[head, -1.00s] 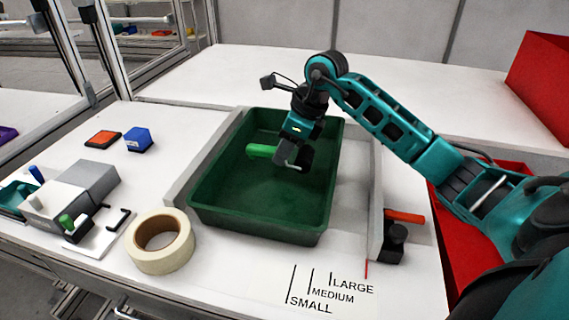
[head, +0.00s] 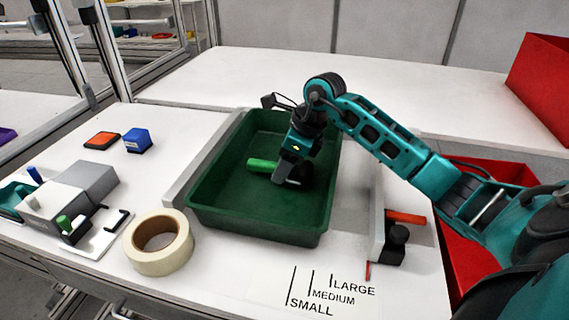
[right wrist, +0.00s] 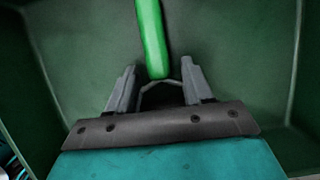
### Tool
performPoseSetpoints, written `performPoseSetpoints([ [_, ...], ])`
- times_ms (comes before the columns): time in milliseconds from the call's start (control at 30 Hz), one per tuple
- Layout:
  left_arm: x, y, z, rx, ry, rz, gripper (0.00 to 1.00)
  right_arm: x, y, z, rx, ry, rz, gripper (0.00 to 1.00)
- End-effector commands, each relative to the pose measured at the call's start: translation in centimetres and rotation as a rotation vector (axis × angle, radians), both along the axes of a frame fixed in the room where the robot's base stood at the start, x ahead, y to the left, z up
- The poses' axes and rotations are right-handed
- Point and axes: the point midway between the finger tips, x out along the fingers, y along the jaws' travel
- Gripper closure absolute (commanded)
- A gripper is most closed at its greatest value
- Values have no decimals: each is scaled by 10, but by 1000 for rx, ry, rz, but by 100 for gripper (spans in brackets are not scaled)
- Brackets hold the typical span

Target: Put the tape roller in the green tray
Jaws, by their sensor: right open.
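The tape roller shows as a green handle (head: 262,165) inside the green tray (head: 325,208), low over or on its floor; I cannot tell if it touches. My right gripper (head: 284,181) reaches down into the tray at the handle's right end and hides the rest of the roller. In the right wrist view, my right gripper (right wrist: 158,78) is open. The green handle (right wrist: 152,38) points away from it, with its near end between the fingertips. A thin wire loop (right wrist: 163,86) shows between the fingers.
A masking tape roll (head: 180,256) lies at the tray's front left. A grey device (head: 82,190), a blue block (head: 138,140) and an orange-topped pad (head: 103,140) stand left. A grey rail (head: 377,215) and an orange-handled tool (head: 404,217) are right.

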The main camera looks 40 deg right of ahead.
Motion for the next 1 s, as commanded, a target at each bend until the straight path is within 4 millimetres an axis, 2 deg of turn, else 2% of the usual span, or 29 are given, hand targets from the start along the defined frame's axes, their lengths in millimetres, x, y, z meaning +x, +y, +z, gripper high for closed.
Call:
performPoseSetpoints([
  [133, 0, 0, 1, 0, 0, 0, 100, 0, 0, 2, 1, -1, 0, 49],
  [267, 0, 0, 4, 0, 0, 0, 100, -2, -3, 13, -2, -3, -2, 49],
  [700, 1, 1, 15, 2, -7, 2, 100, -28, -25, 95, -2, -3, -2, 49],
  [833, 0, 3, 13, 5, -6, 4, 100, -33, -28, 108, -2, -1, 0, 49],
  [1000, 0, 4, 10, 8, -1, 6, 100, -35, -30, 114, 0, 0, 0, 49],
])
